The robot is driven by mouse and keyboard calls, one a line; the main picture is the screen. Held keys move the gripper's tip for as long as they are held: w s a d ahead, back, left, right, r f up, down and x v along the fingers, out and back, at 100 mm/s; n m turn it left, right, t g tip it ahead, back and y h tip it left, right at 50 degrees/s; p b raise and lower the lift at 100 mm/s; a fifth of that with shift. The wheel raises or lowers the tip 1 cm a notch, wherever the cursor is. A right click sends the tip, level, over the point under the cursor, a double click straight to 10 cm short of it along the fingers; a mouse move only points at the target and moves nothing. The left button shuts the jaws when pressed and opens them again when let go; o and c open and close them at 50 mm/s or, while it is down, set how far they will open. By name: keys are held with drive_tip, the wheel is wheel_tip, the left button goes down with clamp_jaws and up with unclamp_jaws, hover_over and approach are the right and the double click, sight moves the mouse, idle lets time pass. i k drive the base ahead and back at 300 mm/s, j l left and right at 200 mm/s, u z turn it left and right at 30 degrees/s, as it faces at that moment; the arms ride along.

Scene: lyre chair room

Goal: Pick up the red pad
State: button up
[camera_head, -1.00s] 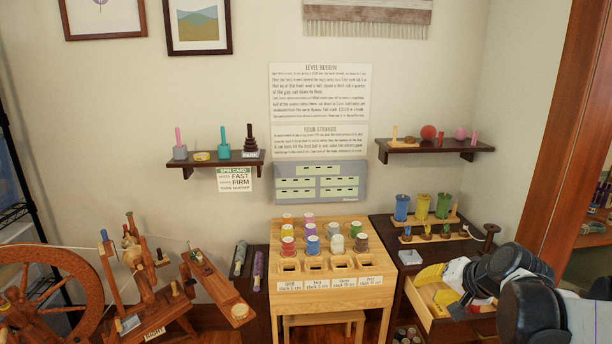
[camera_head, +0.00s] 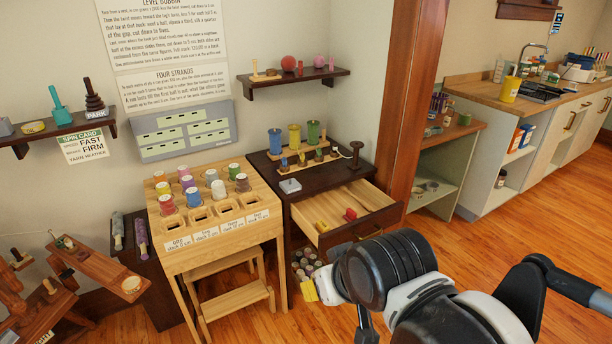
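A small red piece (camera_head: 350,214), which looks like the red pad, lies in the open wooden drawer (camera_head: 377,194) of the dark cabinet. A small yellow piece (camera_head: 322,227) lies near the drawer's front left. My gripper (camera_head: 311,289) is low in front of the cabinet, below the drawer, with a yellow tip showing. It is apart from the red piece. My dark arm links hide most of the gripper, so I cannot see whether its fingers are open or shut.
A wooden spool table (camera_head: 206,242) with a step stool (camera_head: 240,300) stands left of the cabinet (camera_head: 300,206). Open wooden floor (camera_head: 470,240) lies to the right.

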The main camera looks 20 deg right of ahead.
sight(351, 215)
drive_tip(key=z, duration=0.9)
